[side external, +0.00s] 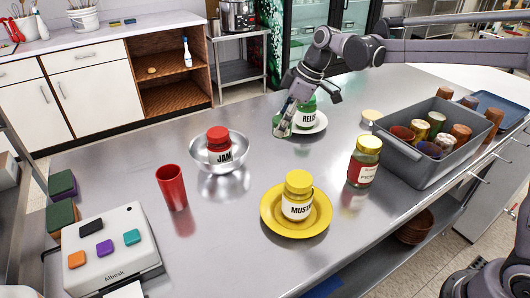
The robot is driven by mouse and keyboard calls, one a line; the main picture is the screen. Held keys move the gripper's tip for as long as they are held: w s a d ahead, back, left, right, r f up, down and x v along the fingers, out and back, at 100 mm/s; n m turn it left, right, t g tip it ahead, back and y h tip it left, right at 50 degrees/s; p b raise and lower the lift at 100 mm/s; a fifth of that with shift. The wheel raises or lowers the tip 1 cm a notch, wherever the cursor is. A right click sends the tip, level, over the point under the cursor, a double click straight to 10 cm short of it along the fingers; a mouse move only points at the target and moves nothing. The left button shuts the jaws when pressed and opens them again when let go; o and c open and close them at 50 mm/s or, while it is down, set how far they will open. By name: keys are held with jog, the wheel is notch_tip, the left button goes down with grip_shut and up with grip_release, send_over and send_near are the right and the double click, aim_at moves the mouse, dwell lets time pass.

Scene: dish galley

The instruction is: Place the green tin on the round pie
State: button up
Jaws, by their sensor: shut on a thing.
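My gripper (285,117) points down over the far middle of the steel counter, left of the relish jar and the white plate. It is shut on a small green thing (282,130), which appears to be the green tin. The fingers hide much of it, and I cannot tell whether it touches the counter. A small tan round thing (371,115) lies right of the white plate and may be the round pie; it is too small to be sure.
The relish jar (308,115) stands on a white plate (318,127) close to my gripper. A jam jar (219,147) sits in a metal bowl (222,181). A mustard jar (298,197) on a yellow plate (270,218), a red cup (172,187) and a grey crate (408,173) stand nearer.

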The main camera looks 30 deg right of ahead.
jog(key=d+r+m+t+h, duration=0.15)
jog(key=d+m, duration=0.55)
jog(key=d, duration=2.9)
jog(key=s+d+m+h, duration=0.25)
jog(key=s+d, duration=0.25)
jog(key=d, duration=0.9)
send_near(369, 112)
jog(key=shift+w+d+f+m, duration=0.1)
jog(key=shift+w+f+m, duration=0.25)
jog(key=shift+w+f, duration=0.55)
jog(key=shift+f, duration=1.65)
jog(key=shift+f, duration=0.15)
jog(key=o, duration=1.4)
jog(key=shift+c, duration=0.2)
